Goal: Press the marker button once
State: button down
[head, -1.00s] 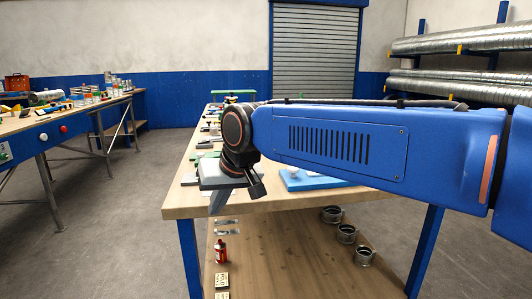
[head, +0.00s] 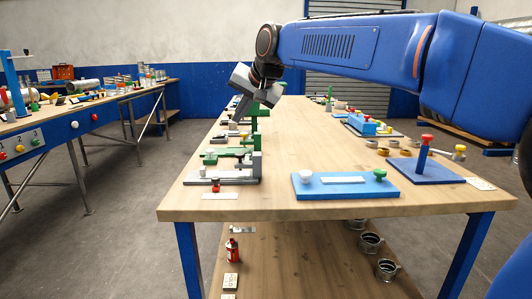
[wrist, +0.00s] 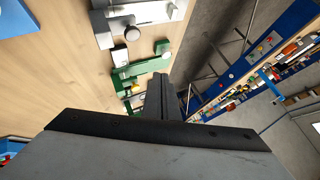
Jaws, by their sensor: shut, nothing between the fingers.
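My gripper (head: 240,108) is shut and empty. It points down over the left edge of the wooden table, above the row of fixtures. In the wrist view its shut fingers (wrist: 164,98) show beside green and grey fixtures. I cannot tell which part is the marker button. Candidates on the table are a white round knob (head: 306,177) and a green one (head: 379,174) on a blue plate (head: 343,188), and a red knob (head: 215,183) on a grey fixture. A red-topped blue post (head: 424,150) stands at the right. My gripper touches none of these.
The wooden table (head: 290,140) has a clear middle strip. Green and grey fixtures (head: 230,157) line its left edge. A blue block fixture (head: 368,126) stands farther back. A second bench (head: 75,122) with coloured buttons on its front is at left, across open floor.

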aim_at(242, 155)
jog(key=shift+w+d+r, duration=0.2)
jog(key=shift+w, duration=0.2)
jog(key=shift+f, duration=4.4)
jog(key=shift+f, duration=0.15)
jog(key=shift+f, duration=0.3)
jog(key=shift+f, duration=0.75)
jog(key=shift+r, duration=1.2)
